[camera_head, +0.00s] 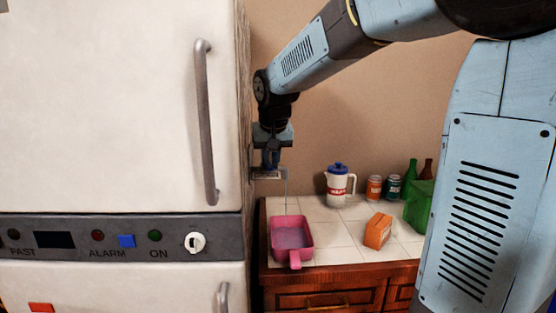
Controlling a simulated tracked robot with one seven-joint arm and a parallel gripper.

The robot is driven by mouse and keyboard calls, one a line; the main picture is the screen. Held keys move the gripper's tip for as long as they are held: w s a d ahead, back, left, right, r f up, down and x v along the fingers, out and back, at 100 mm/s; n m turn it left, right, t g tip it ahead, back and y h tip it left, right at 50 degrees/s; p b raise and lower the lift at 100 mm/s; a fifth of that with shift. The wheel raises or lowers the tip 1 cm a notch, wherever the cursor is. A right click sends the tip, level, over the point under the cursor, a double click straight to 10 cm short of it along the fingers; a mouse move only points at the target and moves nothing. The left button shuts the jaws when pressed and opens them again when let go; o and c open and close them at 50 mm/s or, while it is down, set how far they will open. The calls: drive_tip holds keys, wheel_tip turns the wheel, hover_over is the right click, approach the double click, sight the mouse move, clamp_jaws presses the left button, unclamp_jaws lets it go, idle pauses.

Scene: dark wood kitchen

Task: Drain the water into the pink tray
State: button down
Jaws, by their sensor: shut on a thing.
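The pink tray (306,232) sits on the tiled counter beside the fridge, with its handle toward me. A bluish-grey surface that looks like water shows inside it. A small pale tap-like fitting (267,174) is beside the fridge's side, above the tray. A thin stream of water (286,195) falls from its right end down into the tray. My gripper (270,166) points down and is shut on this fitting. The fingers hide part of the fitting, so its exact shape cannot be told.
A white fridge (110,100) fills the left side, with a long handle (205,120). On the counter (345,250) stand a white jug (339,188), an orange box (377,231), two cans (374,189), bottles and a green container (417,207). Bare tiles lie right of the tray.

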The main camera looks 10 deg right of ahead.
drive_tip(key=c, duration=1.1)
unclamp_jaws()
drive_tip(key=shift+r, duration=0.2)
drive_tip(key=v, duration=1.3)
drive_tip(key=shift+s+r, duration=0.1)
